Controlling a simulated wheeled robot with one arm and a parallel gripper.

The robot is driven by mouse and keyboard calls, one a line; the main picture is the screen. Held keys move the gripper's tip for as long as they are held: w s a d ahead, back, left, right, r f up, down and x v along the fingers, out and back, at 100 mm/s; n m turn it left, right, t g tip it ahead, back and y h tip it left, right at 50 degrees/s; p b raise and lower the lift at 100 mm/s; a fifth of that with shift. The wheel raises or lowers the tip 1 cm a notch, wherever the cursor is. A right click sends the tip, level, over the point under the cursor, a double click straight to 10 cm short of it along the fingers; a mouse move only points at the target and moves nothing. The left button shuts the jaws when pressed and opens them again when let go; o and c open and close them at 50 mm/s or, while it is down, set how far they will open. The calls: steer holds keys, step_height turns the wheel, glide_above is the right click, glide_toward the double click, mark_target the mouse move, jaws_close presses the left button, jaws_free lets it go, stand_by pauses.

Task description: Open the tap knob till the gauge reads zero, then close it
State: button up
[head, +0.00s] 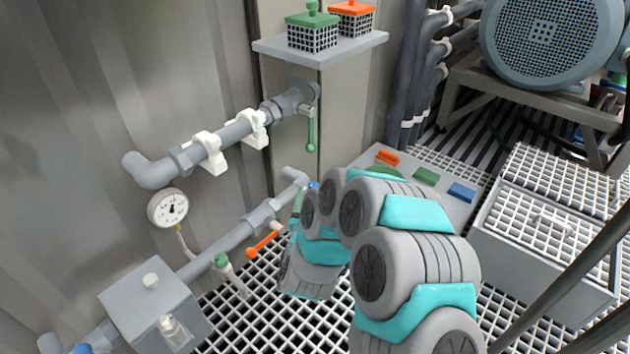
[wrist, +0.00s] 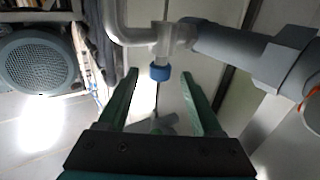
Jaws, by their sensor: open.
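The round white gauge (head: 168,208) is on the left in the head view; its needle reading is too small to tell. A blue piece (head: 313,185) shows at the pipe's far end, beside my arm. In the wrist view my gripper (wrist: 158,78) is open, with its green fingers on either side of a blue collar (wrist: 160,73) under a white pipe fitting (wrist: 165,38). A gap shows on both sides of the collar. I cannot tell which part is the task's tap knob.
An orange lever (head: 263,243) is on the lower pipe near my arm. A green lever (head: 310,130) hangs from the upper pipe. A grey box (head: 155,300) stands front left. A shelf (head: 320,50) holds two caged boxes. A grated crate (head: 545,235) is at right.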

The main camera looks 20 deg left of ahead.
mark_target(314, 183)
steer(key=w, duration=0.3)
steer(key=w+a+b, duration=0.1)
steer(key=w, duration=0.2)
steer(key=shift+w+a, duration=0.15)
steer(key=shift+w, duration=0.2)
jaws_close()
